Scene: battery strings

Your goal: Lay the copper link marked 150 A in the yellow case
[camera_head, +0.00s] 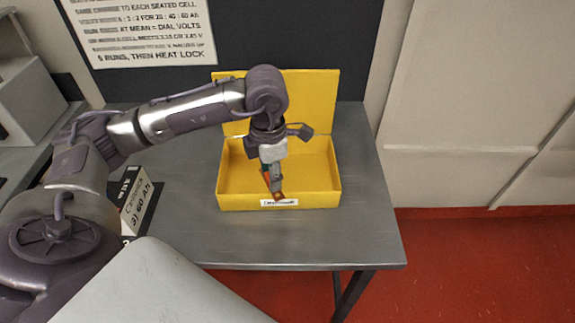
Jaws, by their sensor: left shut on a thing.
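The yellow case (322,184) stands open on the grey metal table, its lid raised at the back and a small white label on its front wall. My left gripper (274,190) points down over the front part of the case. It is shut on a small copper-coloured link (278,196), seen at the fingertips near the case's front wall. I cannot read any marking on the link, nor tell whether it touches the case. My right gripper is not in view.
The metal table (330,238) has free room in front of and right of the case. A block marked 60 Ah (137,203) stands at the left, partly behind my arm. A sign with printed text (140,28) hangs on the dark board behind.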

